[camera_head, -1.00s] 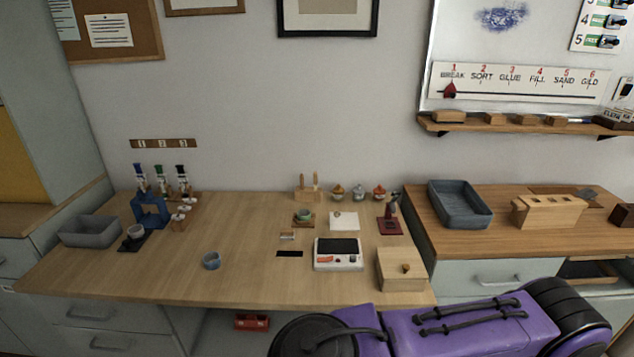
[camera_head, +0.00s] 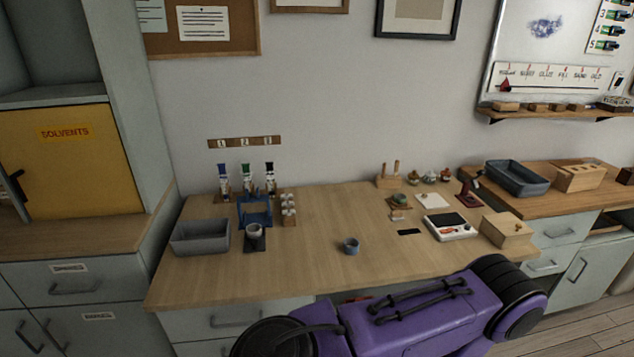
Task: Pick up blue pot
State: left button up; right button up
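A small blue-grey pot (camera_head: 351,246) stands alone on the bare front middle of the wooden table. A grey cup (camera_head: 255,231) stands farther left, in front of a blue stand (camera_head: 256,212). Several small lidded pots (camera_head: 429,177) stand at the back right of the table; their body colours are too small to tell well. Neither of my grippers is in the head view. Purple and black parts of my own body cover the bottom middle.
A grey bin (camera_head: 200,237) stands at the table's left. A white scale-like device (camera_head: 450,227) and a wooden box (camera_head: 507,230) are on the right. A blue-grey tray (camera_head: 516,178) lies on the right counter. The table around the blue-grey pot is clear.

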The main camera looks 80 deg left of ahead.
aim_at(351, 244)
jog(key=k, duration=0.15)
jog(key=u, duration=1.25)
